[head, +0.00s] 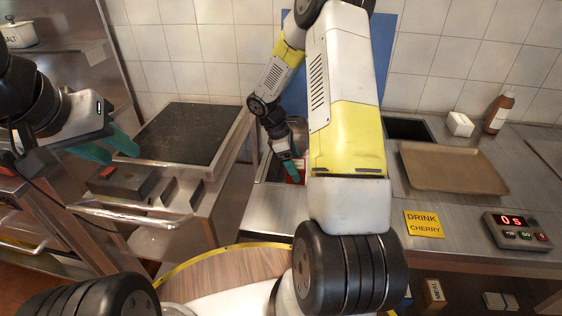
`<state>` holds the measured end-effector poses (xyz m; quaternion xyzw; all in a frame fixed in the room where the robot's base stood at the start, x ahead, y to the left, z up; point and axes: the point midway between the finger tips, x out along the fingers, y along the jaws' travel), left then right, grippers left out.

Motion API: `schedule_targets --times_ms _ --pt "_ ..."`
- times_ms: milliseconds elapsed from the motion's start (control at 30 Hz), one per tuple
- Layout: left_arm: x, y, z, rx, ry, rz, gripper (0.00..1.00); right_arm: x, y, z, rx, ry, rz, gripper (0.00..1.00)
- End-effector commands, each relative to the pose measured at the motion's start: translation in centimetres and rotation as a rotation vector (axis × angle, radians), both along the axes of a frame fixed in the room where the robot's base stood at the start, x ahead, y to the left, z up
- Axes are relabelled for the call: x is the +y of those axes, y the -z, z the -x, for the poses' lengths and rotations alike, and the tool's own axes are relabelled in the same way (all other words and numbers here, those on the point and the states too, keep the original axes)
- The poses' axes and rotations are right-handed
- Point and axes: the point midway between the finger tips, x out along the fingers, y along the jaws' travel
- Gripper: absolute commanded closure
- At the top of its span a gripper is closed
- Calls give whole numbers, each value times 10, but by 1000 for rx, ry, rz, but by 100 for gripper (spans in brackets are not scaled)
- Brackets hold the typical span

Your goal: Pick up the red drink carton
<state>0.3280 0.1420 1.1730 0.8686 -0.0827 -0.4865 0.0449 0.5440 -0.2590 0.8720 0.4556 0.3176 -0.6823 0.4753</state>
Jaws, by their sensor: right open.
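A small red patch (300,172), probably the red drink carton, shows in the counter recess just left of my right arm's yellow and white link. Most of it is hidden by my arm and gripper. My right gripper (290,170) is open and points down into the recess. One teal finger is visible right beside the red patch; whether it touches cannot be told. My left gripper (112,148) is open and empty, its two teal fingers apart, over the front left of the grill. A yellow card (424,224) reads "DRINK CHERRY".
A dark grill plate (183,134) lies left of the recess. A brown tray (452,168), a white block (460,124), a sauce bottle (497,112) and a timer reading 0 s (516,232) stand on the right counter. Steel counter (276,216) before the recess is bare.

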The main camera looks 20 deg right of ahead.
Motion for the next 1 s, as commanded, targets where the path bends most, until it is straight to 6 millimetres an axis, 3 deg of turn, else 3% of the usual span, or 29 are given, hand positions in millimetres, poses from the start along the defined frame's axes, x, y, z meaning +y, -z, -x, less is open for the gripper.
schedule_targets --times_ms 200,500,900,1000 --pt "0 0 0 0 0 0 64 -11 28 6 0 2 0 15" --pt "0 0 0 0 0 0 64 -12 32 7 -1 2 0 17" --pt "0 0 0 0 0 0 64 -12 32 6 -2 1 0 95" --pt "0 0 0 0 0 0 64 -12 31 6 -3 1 0 96"
